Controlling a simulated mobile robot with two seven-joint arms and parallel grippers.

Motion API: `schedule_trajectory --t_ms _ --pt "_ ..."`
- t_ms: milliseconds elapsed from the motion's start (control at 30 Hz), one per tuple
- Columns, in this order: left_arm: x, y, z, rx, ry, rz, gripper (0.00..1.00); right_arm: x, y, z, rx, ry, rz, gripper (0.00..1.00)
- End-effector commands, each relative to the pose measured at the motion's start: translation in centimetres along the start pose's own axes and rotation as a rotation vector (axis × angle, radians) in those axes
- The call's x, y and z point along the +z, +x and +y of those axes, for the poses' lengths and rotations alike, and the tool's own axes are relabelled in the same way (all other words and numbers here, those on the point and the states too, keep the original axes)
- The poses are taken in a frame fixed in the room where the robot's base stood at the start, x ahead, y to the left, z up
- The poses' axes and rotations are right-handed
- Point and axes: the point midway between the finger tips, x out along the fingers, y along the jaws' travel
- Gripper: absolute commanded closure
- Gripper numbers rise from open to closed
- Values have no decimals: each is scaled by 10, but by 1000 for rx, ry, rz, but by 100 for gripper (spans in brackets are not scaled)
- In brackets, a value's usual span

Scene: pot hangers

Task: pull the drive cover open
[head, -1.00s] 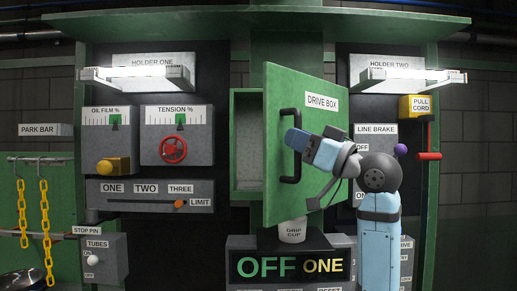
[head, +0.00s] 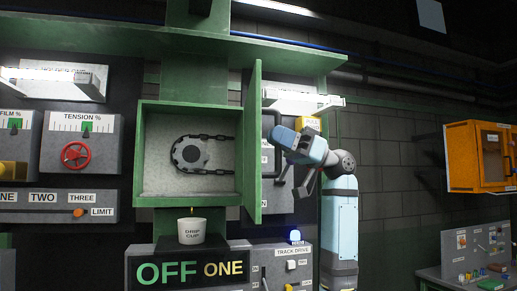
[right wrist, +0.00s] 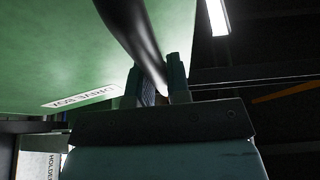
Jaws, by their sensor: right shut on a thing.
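The green drive cover (head: 252,140) stands swung wide open, seen nearly edge-on in the head view. The open drive box (head: 190,199) shows a dark sprocket (head: 190,153) with a chain inside. My right gripper (head: 279,136) is at the outer face of the cover, on its dark bar handle (head: 272,119). In the right wrist view, the two fingers (right wrist: 160,82) are shut on the dark handle (right wrist: 133,32), next to the cover's green face (right wrist: 60,50) with its DRIVE BOX label. My left gripper is not in view.
A white drip cup (head: 191,232) stands below the box. A control panel with a lit OFF ONE display (head: 190,270) is beneath. A white lamp holder (head: 300,101) and a yellow pull cord box (head: 308,126) are behind my right arm. An orange cabinet (head: 475,155) hangs far right.

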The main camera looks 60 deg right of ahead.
Motion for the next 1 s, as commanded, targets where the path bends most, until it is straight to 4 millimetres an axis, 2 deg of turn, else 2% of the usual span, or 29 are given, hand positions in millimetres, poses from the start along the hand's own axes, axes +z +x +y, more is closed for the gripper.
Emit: schedule_trajectory --t_ms 33,233,700,733,800,833,1000 --pt "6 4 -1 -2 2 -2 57 1 -7 0 1 -2 -5 100" --pt "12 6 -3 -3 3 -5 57 -5 -19 0 0 0 -6 100" --pt "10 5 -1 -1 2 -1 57 -8 -21 1 1 0 -5 100" --pt "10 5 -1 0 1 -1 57 -8 -21 1 1 0 -5 79" --pt "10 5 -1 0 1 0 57 -8 -21 1 1 0 -4 62" --pt "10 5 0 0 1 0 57 -8 -21 1 2 0 -4 59" --pt "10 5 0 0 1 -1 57 -8 -21 1 2 0 -3 59"
